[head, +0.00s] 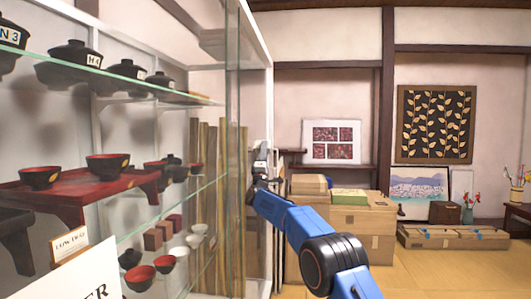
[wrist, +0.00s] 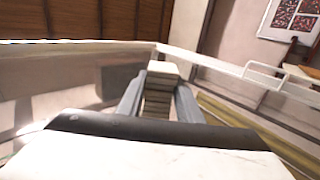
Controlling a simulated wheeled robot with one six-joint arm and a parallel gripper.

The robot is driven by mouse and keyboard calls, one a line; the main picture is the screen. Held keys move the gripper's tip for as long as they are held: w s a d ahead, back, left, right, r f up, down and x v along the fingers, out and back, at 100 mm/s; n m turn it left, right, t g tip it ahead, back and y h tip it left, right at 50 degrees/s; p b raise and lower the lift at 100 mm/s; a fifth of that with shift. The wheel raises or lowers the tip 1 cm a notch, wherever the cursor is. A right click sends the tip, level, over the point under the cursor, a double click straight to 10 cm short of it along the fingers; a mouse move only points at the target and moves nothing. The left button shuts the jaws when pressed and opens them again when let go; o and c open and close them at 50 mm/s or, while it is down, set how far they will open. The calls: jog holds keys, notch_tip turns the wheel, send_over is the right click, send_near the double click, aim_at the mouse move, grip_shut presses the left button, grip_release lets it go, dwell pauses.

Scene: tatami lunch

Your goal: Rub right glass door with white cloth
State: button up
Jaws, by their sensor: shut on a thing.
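My gripper (wrist: 158,98) is shut on a pale, folded, layered white cloth (wrist: 162,68), which sticks out between its two fingers in the wrist view. In the head view my gripper (head: 262,168) is up at the right side of the display cabinet, beside a tall white-framed glass door (head: 255,100). The wrist view shows a white frame bar with a handle (wrist: 265,71) to the right of the cloth. The glass is too clear to tell whether the cloth touches it.
The cabinet's glass shelves (head: 120,90) at left hold black lidded bowls (head: 72,55), red-black bowls (head: 108,165) and small cups. Cardboard boxes (head: 345,225) stand behind my arm. A low flat box (head: 455,238) lies at right. Tatami floor at lower right is clear.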

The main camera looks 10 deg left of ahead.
jog(key=s, duration=0.9)
dwell(0.8)
jog(key=shift+s, duration=0.15)
jog(key=s, duration=0.3)
jog(key=shift+s+a, duration=0.1)
jog(key=shift+a, duration=0.1)
dwell(0.3)
jog(key=d, duration=0.6)
dwell(0.4)
jog(key=shift+s+d, duration=0.1)
jog(key=shift+d, duration=0.05)
jog(key=shift+d, duration=1.35)
